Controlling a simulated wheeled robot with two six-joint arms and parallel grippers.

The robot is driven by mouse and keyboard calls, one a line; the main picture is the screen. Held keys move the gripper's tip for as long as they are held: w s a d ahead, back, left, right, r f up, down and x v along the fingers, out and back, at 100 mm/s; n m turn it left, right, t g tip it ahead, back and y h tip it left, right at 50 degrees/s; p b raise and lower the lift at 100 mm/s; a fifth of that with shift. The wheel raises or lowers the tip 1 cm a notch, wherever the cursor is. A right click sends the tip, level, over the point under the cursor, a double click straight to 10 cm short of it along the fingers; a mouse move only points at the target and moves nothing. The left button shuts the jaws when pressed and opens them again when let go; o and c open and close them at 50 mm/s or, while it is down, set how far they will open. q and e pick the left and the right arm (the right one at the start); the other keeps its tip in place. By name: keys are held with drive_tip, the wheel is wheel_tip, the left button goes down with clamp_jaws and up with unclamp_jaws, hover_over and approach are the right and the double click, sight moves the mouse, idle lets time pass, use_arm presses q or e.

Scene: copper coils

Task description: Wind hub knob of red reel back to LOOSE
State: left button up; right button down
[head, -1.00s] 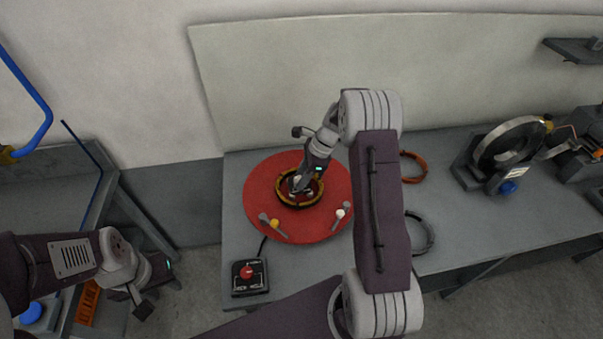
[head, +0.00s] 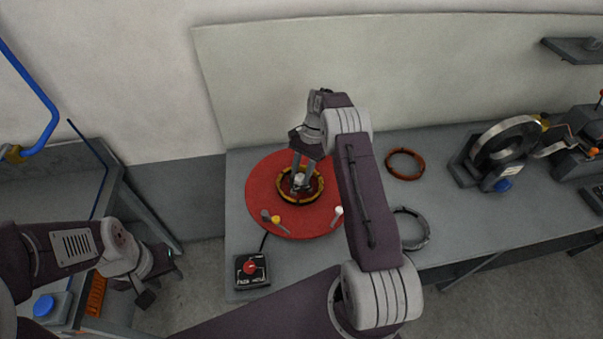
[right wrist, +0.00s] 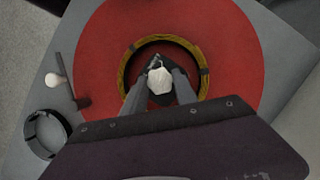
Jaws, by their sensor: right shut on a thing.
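The red reel (head: 262,192) is a flat red disc on the bench, with a yellow coil (head: 318,184) banded in dark tape around its hub. The coil also shows in the right wrist view (right wrist: 127,72). My right gripper (head: 299,184) points down inside the coil, shut on the pale hub knob (right wrist: 160,86). The two fingers stand on either side of the knob in the right wrist view. No LOOSE mark is readable. My left gripper (head: 148,288) hangs empty at lower left, away from the reel; its jaw opening is unclear.
Levers with yellow (head: 276,219) and white (head: 338,210) knobs sit at the disc's front edge. A red-button box (head: 252,271) is in front. An orange coil (head: 405,164) and dark coil (head: 411,228) lie right. A grey-ring machine (head: 507,145) stands farther right.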

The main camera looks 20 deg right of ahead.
sight(300, 176)
drive_tip(key=shift+w+n+h, duration=0.1)
drive_tip(key=shift+n+h, duration=0.2)
drive_tip(key=shift+n, duration=0.7)
drive_tip(key=shift+r+g, duration=0.1)
drive_tip(key=shift+g, duration=0.2)
drive_tip(key=c, duration=1)
unclamp_jaws()
drive_tip(key=shift+o, duration=0.2)
drive_tip(key=b+v, duration=0.1)
drive_tip(key=v, duration=0.3)
drive_tip(key=shift+p+v, duration=0.9)
drive_tip(key=shift+v, duration=0.15)
drive_tip(key=r+p, duration=0.1)
drive_tip(key=p, duration=0.3)
drive_tip(key=shift+w+d+r, duration=0.1)
drive_tip(key=shift+d+r, duration=0.05)
